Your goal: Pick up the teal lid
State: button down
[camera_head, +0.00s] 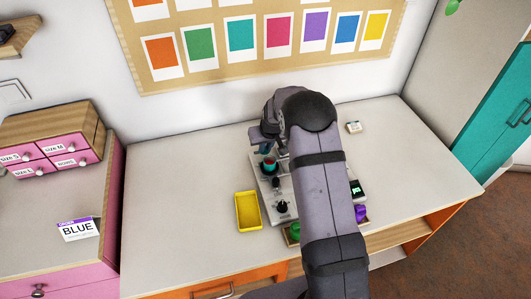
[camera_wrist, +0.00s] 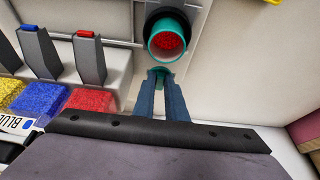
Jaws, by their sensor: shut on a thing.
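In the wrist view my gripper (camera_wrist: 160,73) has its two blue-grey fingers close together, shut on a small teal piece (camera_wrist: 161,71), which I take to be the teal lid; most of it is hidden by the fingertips. Just beyond the fingertips is a dark round holder with a teal rim (camera_wrist: 154,41) and red beads (camera_wrist: 168,38) inside. I cannot tell whether the held piece touches this rim. In the head view the holder (camera_head: 269,167) shows at the left of my arm, on a pale board, and the fingertips are hard to make out.
The pale board (camera_head: 267,196) stands on the white table. A yellow tray (camera_head: 247,211) lies left of it. A black device with a green display (camera_head: 357,190) and a purple item (camera_head: 361,213) are right of my arm. Red beads (camera_wrist: 90,100) and blue beads (camera_wrist: 41,99) lie under grey dispensers.

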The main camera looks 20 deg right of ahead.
notch_tip(320, 180, up, 7)
jog(key=b, duration=0.2)
notch_tip(320, 180, up, 5)
jog(key=p, duration=0.4)
send_over(266, 153)
jog(key=s+f+p, duration=0.2)
jog(key=s+p, duration=0.1)
jog(key=s, duration=0.4)
jog(key=shift+f, duration=0.2)
jog(key=shift+f+b, duration=2.2)
jog(key=shift+f, duration=0.8)
jog(key=shift+f+b, duration=0.2)
jog(key=shift+b, duration=0.1)
dwell(0.3)
